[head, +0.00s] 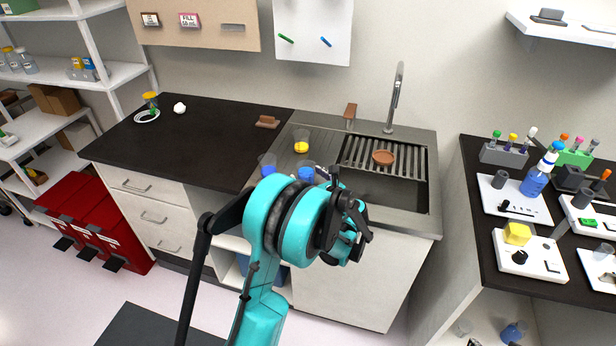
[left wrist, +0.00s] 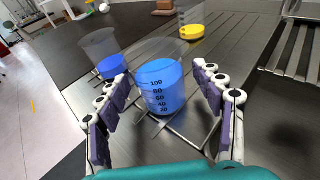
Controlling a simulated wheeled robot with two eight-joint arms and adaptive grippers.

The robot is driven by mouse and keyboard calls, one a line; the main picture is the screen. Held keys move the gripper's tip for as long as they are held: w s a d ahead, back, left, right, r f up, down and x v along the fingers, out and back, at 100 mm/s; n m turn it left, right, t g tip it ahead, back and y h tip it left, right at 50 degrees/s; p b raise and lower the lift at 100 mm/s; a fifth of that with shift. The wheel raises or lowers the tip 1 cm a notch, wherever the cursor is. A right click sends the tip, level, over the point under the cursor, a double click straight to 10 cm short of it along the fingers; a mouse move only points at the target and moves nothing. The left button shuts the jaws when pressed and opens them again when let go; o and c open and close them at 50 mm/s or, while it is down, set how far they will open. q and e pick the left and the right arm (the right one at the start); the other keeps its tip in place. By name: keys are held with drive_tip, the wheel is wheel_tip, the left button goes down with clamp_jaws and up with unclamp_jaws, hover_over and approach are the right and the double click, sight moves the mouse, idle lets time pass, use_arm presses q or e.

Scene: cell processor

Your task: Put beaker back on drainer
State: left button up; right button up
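A clear beaker with blue liquid and measure marks (left wrist: 162,88) stands upright between the fingers of my left gripper (left wrist: 163,78) in the left wrist view. The fingers are apart, with small gaps to its sides. In the head view the beaker (head: 306,172) is partly hidden by my left gripper (head: 326,178). A second blue beaker (left wrist: 110,66) stands to its left and a yellow one (left wrist: 192,30) behind. The ribbed steel drainer (left wrist: 225,50) beside the sink runs beneath them. My right gripper is not in view.
A slatted rack (head: 362,155) with a brown dish (head: 383,158) spans the sink, and a tap (head: 394,100) stands behind. The black counter (head: 200,135) on the left is mostly clear. A crowded instrument bench (head: 480,240) stands at right.

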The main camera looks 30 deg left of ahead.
use_arm(q)
drive_tip(key=shift+d+r, duration=0.15)
drive_tip(key=shift+r, duration=0.05)
drive_tip(key=p+v, duration=0.3)
drive_tip(key=v, duration=0.8)
drive_tip(key=shift+s+d, duration=0.15)
drive_tip(key=s+d+r+n+h, duration=0.1)
drive_tip(key=s+d+n+h, duration=0.4)
drive_tip(key=s+n, duration=0.6)
drive_tip(key=s+d+r+n+h, duration=0.1)
drive_tip(key=s+d+n+h, duration=0.5)
drive_tip(key=s+n, duration=0.5)
drive_tip(key=shift+s+n+g+h, duration=0.4)
drive_tip(key=shift+n+h, duration=0.7)
drive_tip(key=shift+d+r, duration=0.1)
drive_tip(key=shift+r, duration=0.05)
